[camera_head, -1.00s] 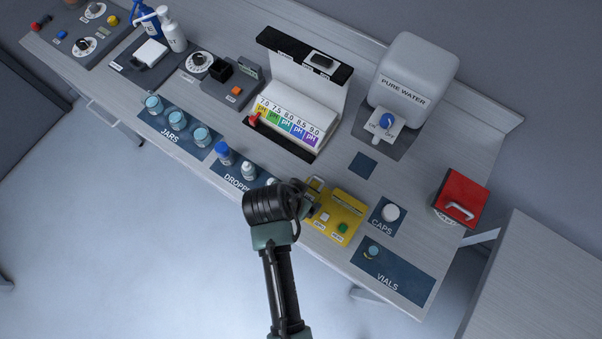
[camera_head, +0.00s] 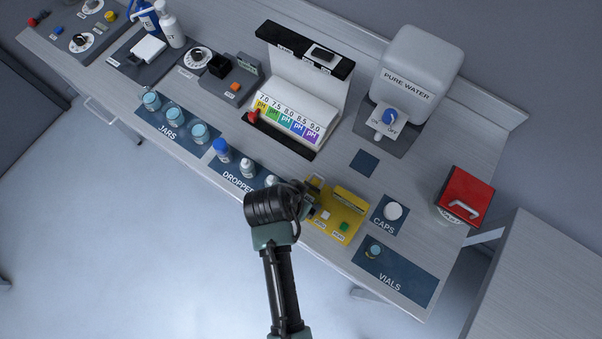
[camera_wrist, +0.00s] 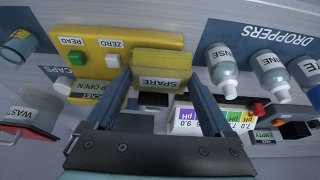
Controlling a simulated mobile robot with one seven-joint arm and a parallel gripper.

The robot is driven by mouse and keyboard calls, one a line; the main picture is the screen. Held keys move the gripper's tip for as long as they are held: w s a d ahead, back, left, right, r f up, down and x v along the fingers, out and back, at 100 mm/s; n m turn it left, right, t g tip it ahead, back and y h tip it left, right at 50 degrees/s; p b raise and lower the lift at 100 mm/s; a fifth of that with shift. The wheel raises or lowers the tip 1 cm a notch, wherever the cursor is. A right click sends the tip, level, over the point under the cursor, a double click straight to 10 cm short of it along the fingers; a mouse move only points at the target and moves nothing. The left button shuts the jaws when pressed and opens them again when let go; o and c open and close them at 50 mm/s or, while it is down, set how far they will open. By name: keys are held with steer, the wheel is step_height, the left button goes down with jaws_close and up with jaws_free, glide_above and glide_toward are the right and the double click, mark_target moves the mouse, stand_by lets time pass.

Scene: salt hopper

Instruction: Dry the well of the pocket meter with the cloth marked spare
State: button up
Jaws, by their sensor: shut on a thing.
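The yellow pocket meter (camera_head: 334,226) lies on the bench with a white and a green button. In the wrist view the meter (camera_wrist: 105,42) shows upside down, with READ and ZERO labels. My gripper (camera_wrist: 160,88) is shut on a yellow cloth (camera_wrist: 161,66) marked SPARE, which sits between the fingers. In the head view my gripper (camera_head: 304,192) is at the meter's left end, and a bit of yellow shows beside it. I cannot make out the well; the cloth and gripper cover part of the meter. Whether the cloth touches the meter is unclear.
Droppers (camera_head: 247,168) stand on a mat just left of my gripper. The pH chart stand (camera_head: 290,105) is behind. The caps mat (camera_head: 385,223), vials mat (camera_head: 395,274) and red-lidded waste bin (camera_head: 465,197) are to the right. The water tank (camera_head: 413,75) stands at the back.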

steer(key=shift+f, duration=0.45)
stand_by(1.5)
step_height(320, 180, up, 7)
steer(key=p, duration=0.6)
steer(key=shift+r+p, duration=0.15)
steer(key=shift+p, duration=0.25)
steer(key=shift+s, duration=0.1)
